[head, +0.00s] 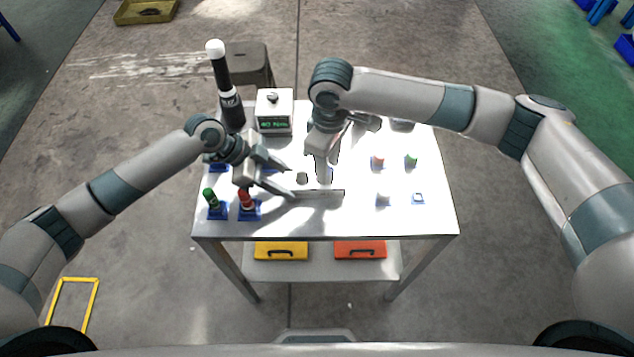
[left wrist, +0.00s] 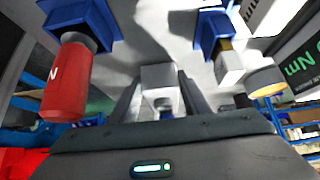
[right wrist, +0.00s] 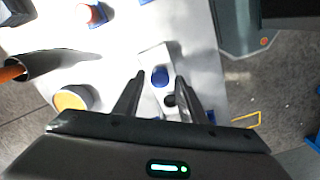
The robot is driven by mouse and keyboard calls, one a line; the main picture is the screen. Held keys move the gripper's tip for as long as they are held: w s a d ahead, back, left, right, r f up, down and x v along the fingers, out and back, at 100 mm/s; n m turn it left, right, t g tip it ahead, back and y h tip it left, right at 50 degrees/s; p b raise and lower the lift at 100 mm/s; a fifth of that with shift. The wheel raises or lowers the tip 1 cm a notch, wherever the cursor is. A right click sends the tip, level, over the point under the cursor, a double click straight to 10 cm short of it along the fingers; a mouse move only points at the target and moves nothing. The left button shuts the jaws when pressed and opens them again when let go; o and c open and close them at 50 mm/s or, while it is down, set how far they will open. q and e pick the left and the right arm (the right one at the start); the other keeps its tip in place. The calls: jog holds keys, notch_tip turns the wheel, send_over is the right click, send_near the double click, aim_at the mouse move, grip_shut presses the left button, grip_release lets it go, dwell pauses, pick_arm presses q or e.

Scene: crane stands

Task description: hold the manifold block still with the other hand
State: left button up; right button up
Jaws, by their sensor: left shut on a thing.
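The manifold block (head: 330,193) is a pale block on the white table, in front of my arms. In the left wrist view the block (left wrist: 159,76) lies between my left fingers. My left gripper (head: 291,182) reaches in from the left and is shut on it. My right gripper (right wrist: 160,78) points down over the block from above. In the right wrist view its fingers are apart, with a blue round part (right wrist: 160,76) on the block between them. A gap shows beside the blue part. A dark round spot (right wrist: 170,100) is near it.
A red-handled piece (head: 246,199) and a green-topped one (head: 210,197) stand in blue holders at the left. A display box (head: 274,112) and a tall black-and-white cylinder (head: 226,90) stand at the back left. Small parts, including a green one (head: 411,160), sit at the right.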

jog(key=shift+f, duration=0.6)
grip_shut()
jog(key=shift+r, duration=0.15)
jog(key=n, duration=0.3)
jog(key=shift+n, duration=1.1)
